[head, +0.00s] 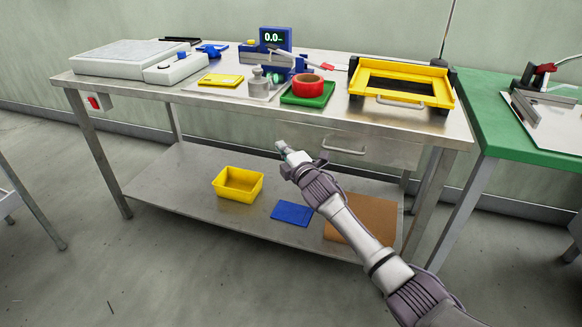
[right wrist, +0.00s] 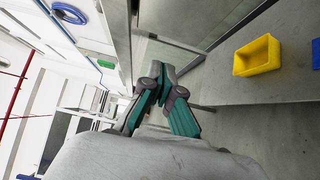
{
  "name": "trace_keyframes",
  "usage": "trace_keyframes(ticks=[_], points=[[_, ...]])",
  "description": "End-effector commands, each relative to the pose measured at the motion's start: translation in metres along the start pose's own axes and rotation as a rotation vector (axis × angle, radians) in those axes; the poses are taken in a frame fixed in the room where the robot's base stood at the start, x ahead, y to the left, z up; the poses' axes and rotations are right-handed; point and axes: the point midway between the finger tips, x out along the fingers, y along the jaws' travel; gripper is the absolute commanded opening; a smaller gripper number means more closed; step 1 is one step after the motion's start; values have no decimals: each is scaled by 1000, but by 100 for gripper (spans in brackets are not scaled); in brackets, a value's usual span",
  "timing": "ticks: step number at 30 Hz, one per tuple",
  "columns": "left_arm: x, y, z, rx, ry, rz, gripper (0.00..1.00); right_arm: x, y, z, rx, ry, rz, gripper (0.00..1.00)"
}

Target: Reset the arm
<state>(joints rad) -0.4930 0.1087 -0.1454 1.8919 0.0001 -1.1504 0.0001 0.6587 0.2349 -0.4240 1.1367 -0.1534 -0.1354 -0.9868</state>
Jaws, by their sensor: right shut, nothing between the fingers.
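My right gripper (head: 291,154) is in front of the steel bench (head: 190,95), below its top and left of the drawer handle in the head view. In the right wrist view its green fingers (right wrist: 165,82) come together at their tips, with nothing between them. My right arm comes in from the lower right. My left gripper is not in view.
On the bench top are a red ring (head: 308,85) on a green tray (head: 306,99), a yellow frame (head: 402,82), and a blue display unit (head: 276,40). The lower shelf holds a yellow bin (head: 238,183), which also shows in the right wrist view (right wrist: 257,55), and a blue sheet (head: 291,213).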

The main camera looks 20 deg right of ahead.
Motion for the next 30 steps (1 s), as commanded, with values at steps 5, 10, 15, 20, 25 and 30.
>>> trace_keyframes(ticks=[5, 10, 15, 20, 25, 30], points=[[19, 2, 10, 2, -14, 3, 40, -30, 0, 0, 1, 0, -3, 0], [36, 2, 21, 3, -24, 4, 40, -59, -1, 0, -1, 1, -4, 0], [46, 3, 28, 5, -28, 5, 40, -78, -1, 0, 1, 0, -3, 0], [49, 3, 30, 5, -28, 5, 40, -91, -23, -1, 55, -15, -47, 0], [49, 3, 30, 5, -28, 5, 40, -133, -111, -4, 299, -107, -239, 0], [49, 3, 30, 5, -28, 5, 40, -211, -217, -13, 613, -283, -483, 0]])
